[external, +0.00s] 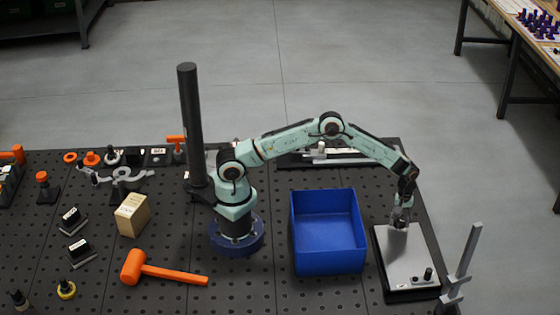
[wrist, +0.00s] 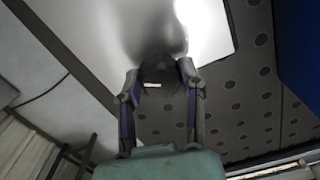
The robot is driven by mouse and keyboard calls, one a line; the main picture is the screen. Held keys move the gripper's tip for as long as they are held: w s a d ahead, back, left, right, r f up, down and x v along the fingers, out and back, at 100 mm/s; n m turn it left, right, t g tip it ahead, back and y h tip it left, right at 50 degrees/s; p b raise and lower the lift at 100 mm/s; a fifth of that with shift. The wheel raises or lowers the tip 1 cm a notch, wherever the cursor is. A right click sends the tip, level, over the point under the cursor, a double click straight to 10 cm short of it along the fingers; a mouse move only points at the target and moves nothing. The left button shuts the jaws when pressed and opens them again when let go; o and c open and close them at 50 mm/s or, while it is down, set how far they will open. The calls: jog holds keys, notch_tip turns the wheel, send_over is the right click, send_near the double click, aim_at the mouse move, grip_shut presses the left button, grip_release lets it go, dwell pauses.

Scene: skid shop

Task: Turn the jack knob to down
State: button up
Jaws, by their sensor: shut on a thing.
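A box with a pale metal top plate (external: 405,255) stands at the right edge of the bench; its plate (wrist: 110,40) fills the upper part of the wrist view. My gripper (external: 402,212) points down at the far end of this plate. In the wrist view my gripper (wrist: 160,75) has its fingers closed on a dark knob (wrist: 158,70), at the plate's edge. A pale mark (wrist: 152,85) shows between the fingers. The fingers hide most of the knob, and I cannot read its setting. A small black knob or lever (external: 428,274) stands at the plate's near end.
A blue bin (external: 328,262) stands just left of the box. A grey upright stand (external: 462,265) is close on its right. An orange mallet (external: 150,270), a wooden block (external: 132,214) and a dark post (external: 190,120) are further left. Bare floor lies beyond the bench.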

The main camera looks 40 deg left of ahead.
aim_at(400, 220)
jog(key=shift+r+n, duration=0.2)
jog(key=shift+n, duration=1.4)
jog(key=o, duration=1.2)
jog(key=shift+c, duration=0.2)
notch_tip(400, 220, up, 12)
jog(key=shift+w, duration=0.15)
